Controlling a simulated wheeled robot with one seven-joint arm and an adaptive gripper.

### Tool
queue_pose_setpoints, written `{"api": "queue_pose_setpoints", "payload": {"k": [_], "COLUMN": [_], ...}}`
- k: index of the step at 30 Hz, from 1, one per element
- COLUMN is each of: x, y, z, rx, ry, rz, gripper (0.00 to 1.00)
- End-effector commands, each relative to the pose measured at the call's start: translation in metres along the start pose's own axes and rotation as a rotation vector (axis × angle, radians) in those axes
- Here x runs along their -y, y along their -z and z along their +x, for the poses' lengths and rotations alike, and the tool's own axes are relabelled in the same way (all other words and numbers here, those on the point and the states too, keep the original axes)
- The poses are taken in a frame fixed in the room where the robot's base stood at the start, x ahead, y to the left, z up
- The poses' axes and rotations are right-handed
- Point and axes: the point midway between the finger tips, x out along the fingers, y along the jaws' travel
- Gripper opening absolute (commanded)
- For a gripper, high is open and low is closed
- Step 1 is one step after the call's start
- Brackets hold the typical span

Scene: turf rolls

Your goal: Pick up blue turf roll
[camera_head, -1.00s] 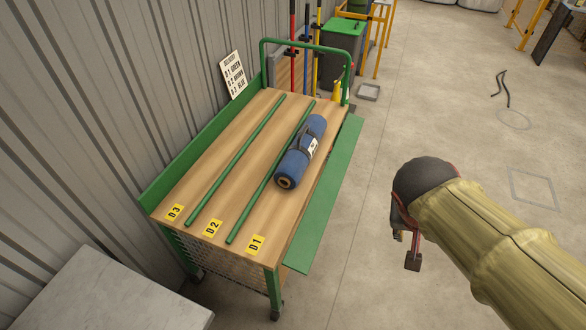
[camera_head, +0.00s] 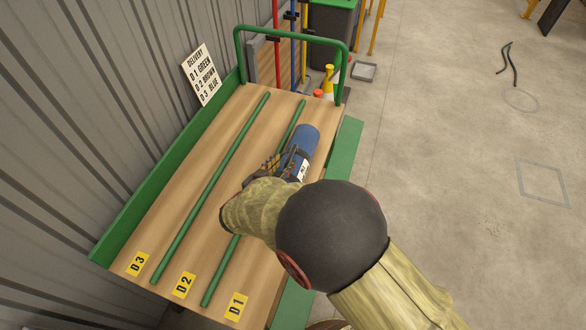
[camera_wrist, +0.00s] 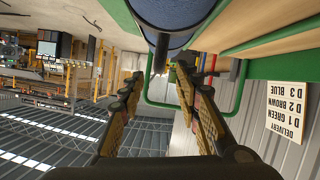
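The blue turf roll (camera_head: 303,140) lies in the D1 lane of the wooden table, at its right side. It has a dark strap and a white label; my arm hides its near end. My gripper (camera_head: 287,164) is at the roll's left side, close to the strap. In the wrist view the roll (camera_wrist: 175,12) fills the top middle, and my gripper (camera_wrist: 160,75) shows two fingers spread apart, with nothing clearly held between them. Whether a fingertip touches the roll I cannot tell.
Green rods (camera_head: 215,178) divide the table (camera_head: 165,225) into lanes D1, D2 and D3. A green hoop rail (camera_head: 290,28) stands at the far end. A delivery sign (camera_head: 201,75) reads D1 green, D2 brown, D3 blue. Open floor (camera_head: 450,150) lies to the right.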

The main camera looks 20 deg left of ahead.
Motion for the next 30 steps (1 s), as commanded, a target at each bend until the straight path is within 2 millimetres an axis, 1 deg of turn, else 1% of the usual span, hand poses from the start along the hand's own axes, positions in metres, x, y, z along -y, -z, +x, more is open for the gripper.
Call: {"api": "queue_pose_setpoints", "payload": {"k": [1, 3, 8, 15, 18, 25, 30], "x": [-0.001, -0.001, -0.001, 0.0, 0.0, 0.0, 0.0], "y": [-0.001, 0.0, 0.0, 0.0, 0.001, 0.002, 0.002], "z": [0.007, 0.014, 0.025, 0.059, 0.067, 0.068, 0.068], "rx": [0.0, 0.0, 0.001, 0.001, 0.001, 0.001, 0.001], "ry": [-0.002, -0.002, -0.003, -0.005, -0.003, -0.002, -0.002], "rz": [0.002, 0.002, 0.002, 0.003, 0.001, 0.001, 0.001], "gripper": [0.33, 0.33, 0.33, 0.33, 0.33, 0.33, 0.23]}}
